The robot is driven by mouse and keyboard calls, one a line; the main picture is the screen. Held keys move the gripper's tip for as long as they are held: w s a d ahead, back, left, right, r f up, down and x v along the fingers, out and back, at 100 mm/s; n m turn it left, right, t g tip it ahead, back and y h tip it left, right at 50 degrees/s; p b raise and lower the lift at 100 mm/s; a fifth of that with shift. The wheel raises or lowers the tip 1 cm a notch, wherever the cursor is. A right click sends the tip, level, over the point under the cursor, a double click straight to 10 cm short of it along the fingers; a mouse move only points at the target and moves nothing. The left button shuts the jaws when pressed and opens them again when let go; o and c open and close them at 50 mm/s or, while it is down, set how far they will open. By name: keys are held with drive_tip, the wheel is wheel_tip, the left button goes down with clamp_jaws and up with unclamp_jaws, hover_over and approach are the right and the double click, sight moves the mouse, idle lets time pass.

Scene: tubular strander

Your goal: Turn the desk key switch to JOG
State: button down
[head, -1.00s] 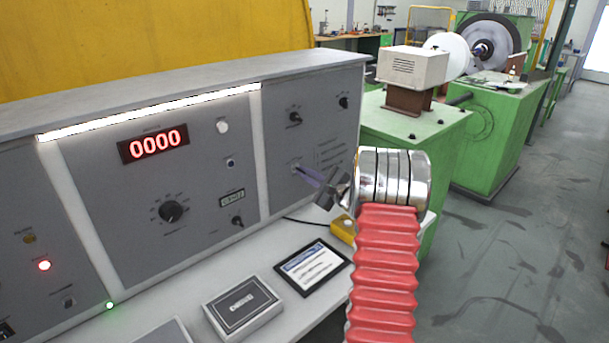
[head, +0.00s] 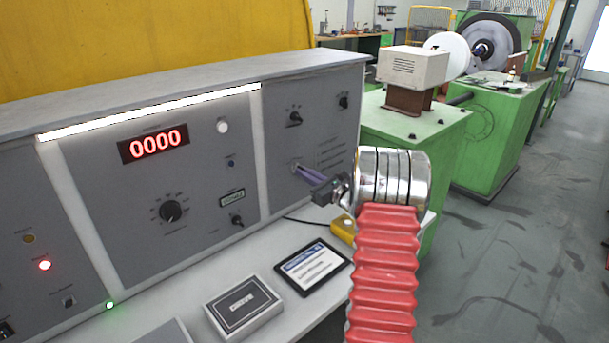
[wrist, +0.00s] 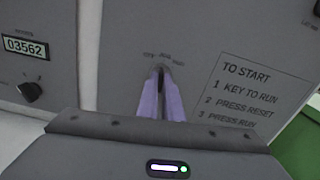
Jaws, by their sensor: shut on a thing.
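The desk key switch (wrist: 161,70) is on the grey right-hand panel, with small position labels above it that are too blurred to read surely. My gripper (wrist: 161,84) has its two purple fingers shut on the key at the switch. In the head view my gripper (head: 299,168) reaches the panel from the right, its fingers touching the switch area. The fingers hide most of the key, so I cannot tell which label it points to.
A printed "TO START" list (wrist: 245,95) is right of the switch. A counter (wrist: 25,46) and a black knob (wrist: 30,91) are to the left. A framed card (head: 312,267) and a grey box (head: 242,305) lie on the desk. A yellow item (head: 343,230) sits below my wrist.

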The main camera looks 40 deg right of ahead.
drive_tip(key=shift+f+m, duration=0.15)
drive_tip(key=shift+m, duration=0.45)
drive_tip(key=c, duration=1.9)
unclamp_jaws()
drive_tip(key=s, duration=1.3)
drive_tip(key=shift+s+d, duration=0.15)
drive_tip(key=shift+s, duration=0.25)
